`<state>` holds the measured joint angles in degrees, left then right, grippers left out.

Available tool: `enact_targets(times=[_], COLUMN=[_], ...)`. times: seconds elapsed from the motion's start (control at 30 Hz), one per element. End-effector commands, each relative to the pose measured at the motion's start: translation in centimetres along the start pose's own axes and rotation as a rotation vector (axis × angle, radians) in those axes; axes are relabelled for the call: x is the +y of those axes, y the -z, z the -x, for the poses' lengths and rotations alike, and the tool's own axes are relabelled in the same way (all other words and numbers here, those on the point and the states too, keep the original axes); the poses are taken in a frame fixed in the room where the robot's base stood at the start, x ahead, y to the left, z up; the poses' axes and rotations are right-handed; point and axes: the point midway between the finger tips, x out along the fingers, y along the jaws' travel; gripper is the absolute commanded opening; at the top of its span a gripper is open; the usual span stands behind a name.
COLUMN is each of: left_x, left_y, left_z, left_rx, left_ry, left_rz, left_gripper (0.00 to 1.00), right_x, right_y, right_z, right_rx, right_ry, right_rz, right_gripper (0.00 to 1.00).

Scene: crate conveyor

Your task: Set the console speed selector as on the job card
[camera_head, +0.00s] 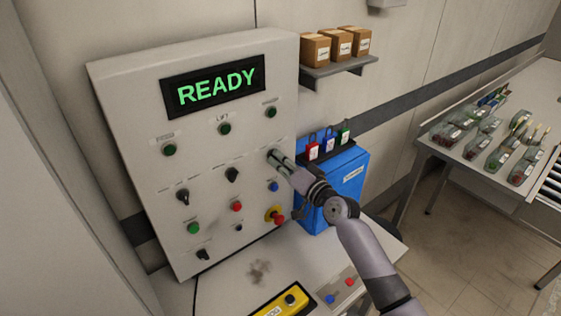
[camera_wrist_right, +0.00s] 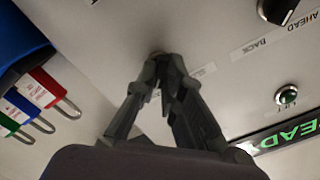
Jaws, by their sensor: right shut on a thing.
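The console (camera_head: 130,110) is a pale upright panel with a screen (camera_head: 214,87) reading READY in green. Black selector knobs sit at the left (camera_head: 183,197) and middle (camera_head: 232,175) of one row. My right gripper (camera_head: 275,158) is at the right end of that row, its fingertips against the panel. In the right wrist view the fingers (camera_wrist_right: 163,65) are shut on the right-hand selector knob, which they almost wholly hide. Its setting and label cannot be read. The middle knob in the wrist view (camera_wrist_right: 278,8) has AHEAD and BACK labels. No readable job card shows. My left gripper is out of view.
Below the gripper are a blue button (camera_head: 274,187) and a red emergency stop (camera_head: 276,216). A blue box (camera_head: 345,185) with red, blue and green padlocks stands close on the right. A shelf (camera_head: 340,69) with cartons is above. A yellow control box (camera_head: 284,302) lies in front.

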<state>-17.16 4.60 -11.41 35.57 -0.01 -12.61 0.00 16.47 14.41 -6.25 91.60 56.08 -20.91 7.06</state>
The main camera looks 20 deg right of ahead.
Motion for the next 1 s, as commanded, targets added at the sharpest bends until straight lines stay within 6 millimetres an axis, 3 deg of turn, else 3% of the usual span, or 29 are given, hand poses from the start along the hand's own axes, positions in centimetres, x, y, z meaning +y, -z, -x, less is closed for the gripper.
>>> enact_targets(times=[0.47,1.0], left_x=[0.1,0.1], left_y=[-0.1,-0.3], left_z=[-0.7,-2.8], left_rx=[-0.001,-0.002], left_ry=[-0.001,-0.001], left_rz=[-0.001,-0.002], left_gripper=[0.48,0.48], right_x=[0.2,0.2], right_y=[-0.1,-0.1], right_z=[0.0,0.0], right_rx=[-0.001,-0.001], right_ry=[-0.001,0.0], right_rz=[0.081,0.542], right_gripper=[0.0,0.0])
